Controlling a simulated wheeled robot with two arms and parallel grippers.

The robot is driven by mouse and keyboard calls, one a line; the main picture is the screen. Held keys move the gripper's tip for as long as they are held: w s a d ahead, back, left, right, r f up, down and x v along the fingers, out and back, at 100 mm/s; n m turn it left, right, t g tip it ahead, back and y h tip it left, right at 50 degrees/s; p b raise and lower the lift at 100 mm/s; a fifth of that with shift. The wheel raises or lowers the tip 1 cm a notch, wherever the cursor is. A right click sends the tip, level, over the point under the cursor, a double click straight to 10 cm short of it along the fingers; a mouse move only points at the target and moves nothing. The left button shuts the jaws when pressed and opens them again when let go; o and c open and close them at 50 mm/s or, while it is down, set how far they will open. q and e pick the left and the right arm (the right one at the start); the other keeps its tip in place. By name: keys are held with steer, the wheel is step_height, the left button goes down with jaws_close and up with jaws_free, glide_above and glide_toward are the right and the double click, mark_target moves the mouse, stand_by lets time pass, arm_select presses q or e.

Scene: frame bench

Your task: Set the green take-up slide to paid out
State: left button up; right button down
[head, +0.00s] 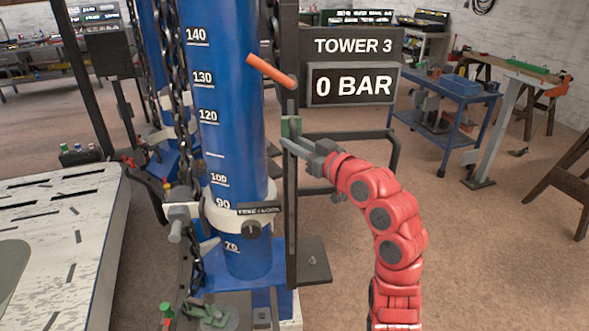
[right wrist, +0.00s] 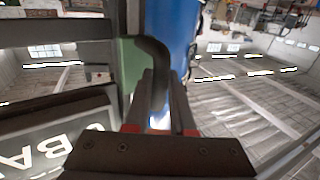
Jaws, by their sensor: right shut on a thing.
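The green take-up slide (head: 291,127) sits on the dark upright rail (head: 291,200) to the right of the blue tower, just below the display. It also shows as a green plate (right wrist: 130,75) in the right wrist view, with a dark bent handle (right wrist: 158,55) beside it. My right gripper (head: 289,146) reaches in from the right and is shut on the slide's handle. The fingers hide part of the handle, and any paid-out marking cannot be read. My left gripper is not in view.
The blue tower (head: 230,130) carries a number scale and a white collar (head: 222,215). An orange lever (head: 270,71) sticks out above the slide. The display (head: 352,87) reads TOWER 3, 0 BAR. A chain (head: 180,80) hangs left.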

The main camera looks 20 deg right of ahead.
mark_target(297, 132)
steer(key=shift+r, duration=1.7)
steer(key=c, duration=0.8)
jaws_free()
steer(key=shift+s, duration=0.1)
steer(key=shift+o, duration=0.2)
steer(key=shift+f, duration=0.1)
steer(key=b+v, duration=0.4)
steer(key=v, duration=1.3)
steer(key=shift+s, duration=0.2)
